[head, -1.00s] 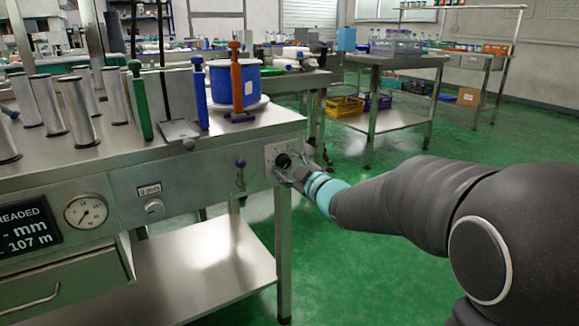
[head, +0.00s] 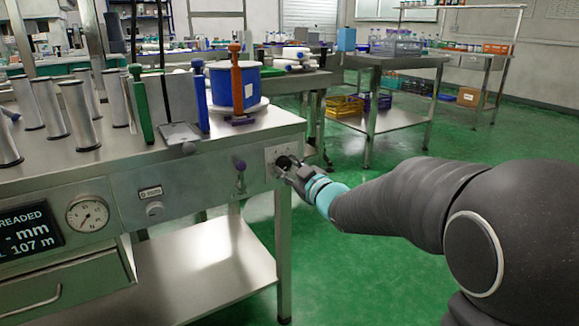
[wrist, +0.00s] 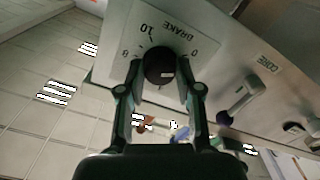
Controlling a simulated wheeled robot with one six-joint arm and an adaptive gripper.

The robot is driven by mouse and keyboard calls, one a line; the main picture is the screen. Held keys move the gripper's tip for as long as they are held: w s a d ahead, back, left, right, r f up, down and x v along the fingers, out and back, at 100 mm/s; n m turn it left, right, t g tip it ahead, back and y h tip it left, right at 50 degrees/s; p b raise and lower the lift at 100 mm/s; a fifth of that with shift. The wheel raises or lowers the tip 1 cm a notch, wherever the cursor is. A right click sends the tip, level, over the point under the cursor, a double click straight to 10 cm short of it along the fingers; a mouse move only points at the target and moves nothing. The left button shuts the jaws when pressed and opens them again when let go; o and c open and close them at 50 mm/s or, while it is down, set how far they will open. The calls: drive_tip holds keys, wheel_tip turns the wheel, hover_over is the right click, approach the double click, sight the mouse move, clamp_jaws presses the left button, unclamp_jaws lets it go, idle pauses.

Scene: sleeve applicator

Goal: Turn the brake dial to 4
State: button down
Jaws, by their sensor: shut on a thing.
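The brake dial is a black round knob (wrist: 160,66) on a pale plate (wrist: 125,30) marked BRAKE, with 0, 8 and 10 readable around it in the wrist view. The plate shows upside down there, and some of its numbers are hidden by my fingers. My gripper (wrist: 160,78) is shut on the knob, one finger on each side. In the head view the knob (head: 284,162) is at the right end of the bench front, with my gripper (head: 287,168) at it. I cannot tell which number the dial points to.
A lever with a purple knob (head: 240,165) sits left of the dial, and a lever labelled CORE (wrist: 240,95) shows in the wrist view. A gauge (head: 87,213) and display (head: 28,232) are further left.

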drive_tip(key=m+p, duration=0.1)
drive_tip(key=m, duration=0.3)
drive_tip(key=shift+m+p, duration=0.3)
drive_tip(key=shift+p, duration=0.1)
drive_tip(key=m+p, duration=0.2)
drive_tip(key=m, duration=0.2)
drive_tip(key=shift+m, duration=0.3)
drive_tip(key=m+p, duration=0.2)
drive_tip(key=m, duration=0.2)
drive_tip(key=shift+m, duration=0.3)
drive_tip(key=shift+m+p, duration=0.9)
drive_tip(key=shift+m, duration=1.3)
drive_tip(key=c, duration=0.8)
unclamp_jaws()
drive_tip(key=shift+o, duration=0.2)
drive_tip(key=shift+s, duration=0.1)
